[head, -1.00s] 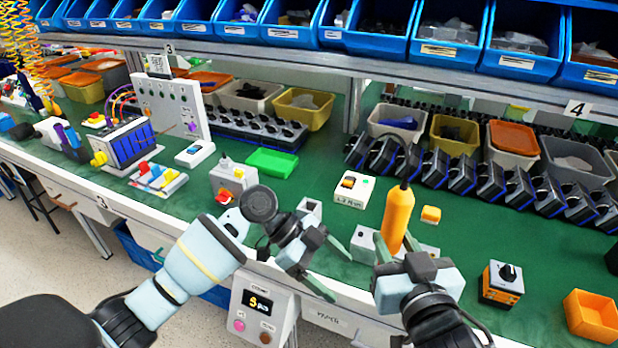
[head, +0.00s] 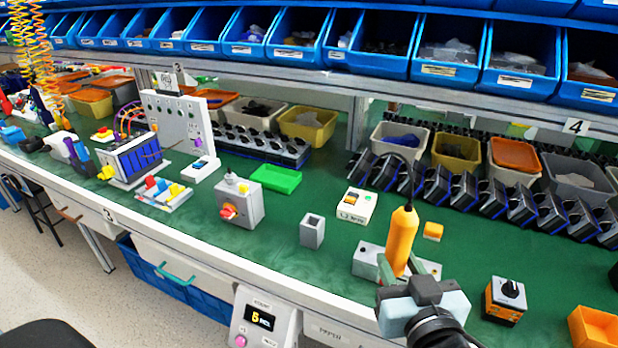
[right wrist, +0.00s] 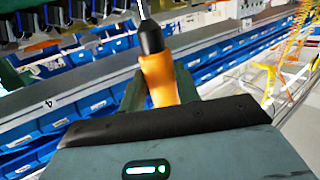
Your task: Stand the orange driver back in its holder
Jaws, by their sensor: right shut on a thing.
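My right gripper (head: 401,270) is shut on the orange driver (head: 402,240) near the front of the green bench. The driver stands close to upright, with a thin dark cord at its top. The shaft's tip is out of frame. A small grey open-topped box (head: 312,232), which looks like the holder, stands empty left of the driver. My left gripper is out of view.
A grey block (head: 368,262) sits behind and beside the gripper. A grey box with a red knob (head: 240,203) is left. Green surface around the grey holder is clear.

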